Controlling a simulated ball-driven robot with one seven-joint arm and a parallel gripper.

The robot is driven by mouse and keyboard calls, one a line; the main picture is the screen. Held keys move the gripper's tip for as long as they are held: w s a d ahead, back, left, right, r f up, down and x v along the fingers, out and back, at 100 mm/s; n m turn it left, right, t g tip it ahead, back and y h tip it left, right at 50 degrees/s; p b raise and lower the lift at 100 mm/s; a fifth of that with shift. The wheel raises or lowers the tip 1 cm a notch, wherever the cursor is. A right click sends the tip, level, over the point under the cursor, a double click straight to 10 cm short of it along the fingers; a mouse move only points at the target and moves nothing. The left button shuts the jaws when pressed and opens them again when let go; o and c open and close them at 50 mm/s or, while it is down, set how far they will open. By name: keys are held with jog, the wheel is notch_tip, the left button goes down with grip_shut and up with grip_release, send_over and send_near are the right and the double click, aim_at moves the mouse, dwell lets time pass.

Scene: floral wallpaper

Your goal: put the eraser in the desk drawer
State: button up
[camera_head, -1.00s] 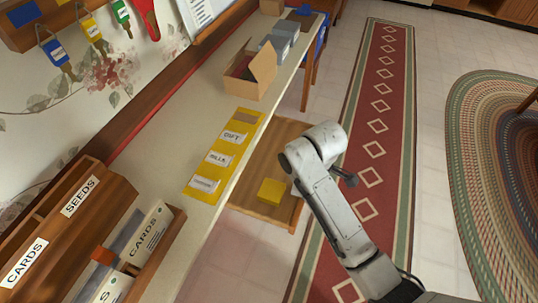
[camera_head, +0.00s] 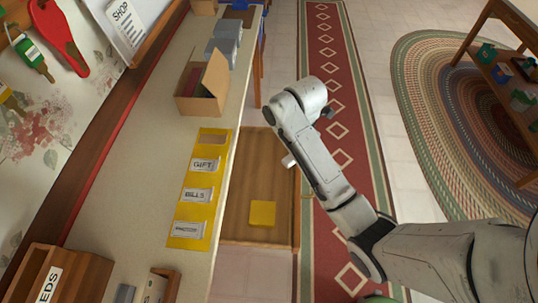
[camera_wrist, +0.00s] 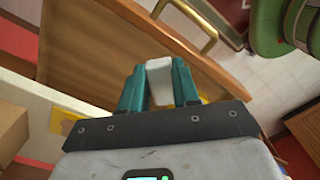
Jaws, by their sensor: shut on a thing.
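A small white block, which looks like the eraser (camera_wrist: 159,80), is held between the teal fingers of my gripper (camera_wrist: 158,76) in the wrist view. A white end, probably the same eraser (camera_head: 288,161), shows beside my arm in the head view, near the right edge of the drawer. The desk drawer (camera_head: 238,190) is pulled open, with a wooden floor; it also fills much of the wrist view (camera_wrist: 90,50). My gripper is over or close to the drawer; its exact height is unclear. My arm hides most of the gripper in the head view.
A yellow block (camera_head: 263,213) lies in the drawer. The desk top (camera_head: 130,170) carries a yellow labelled organizer (camera_head: 188,228), an open cardboard box (camera_head: 203,95) and wooden card boxes (camera_head: 70,270). A brass handle (camera_wrist: 208,38) is on the drawer front. The drawer's far part looks clear.

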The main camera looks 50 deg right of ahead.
jog(key=w+d+f, duration=0.2)
jog(key=w+f, duration=0.1)
jog(key=w, duration=0.2)
send_over(281, 154)
notch_tip(281, 154, down, 5)
jog(key=shift+r, duration=0.15)
jog(key=shift+w+f, duration=0.15)
jog(key=shift+f, duration=1.55)
